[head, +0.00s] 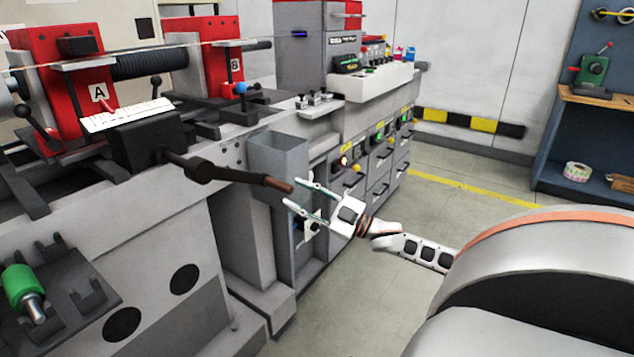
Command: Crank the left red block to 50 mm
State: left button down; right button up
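The left red block (48,75), labelled A, stands on the machine bed at the upper left. A second red block (212,60), labelled B, stands farther back to its right. A white scale (126,115) lies in front of block A on a dark housing. A dark crank (200,170) sticks out from that housing, with a brown handle (277,183) at its end. My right gripper (298,194) has its two fingers spread, with their tips close to the handle's end. Whether they touch it I cannot tell. The scale reading is too small to read. My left gripper is not in view.
A grey open bin (280,150) stands just behind the handle. Cabinets with switches and lights (365,155) line the machine's right side. A green roller (20,284) sits on a bracket at the lower left. The floor (440,180) at right is clear up to a blue shelf (590,130).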

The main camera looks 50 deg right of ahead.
jog(key=v, duration=0.5)
jog(key=shift+s+d+f, duration=0.1)
jog(key=shift+s+d, duration=0.05)
jog(key=shift+s, duration=0.25)
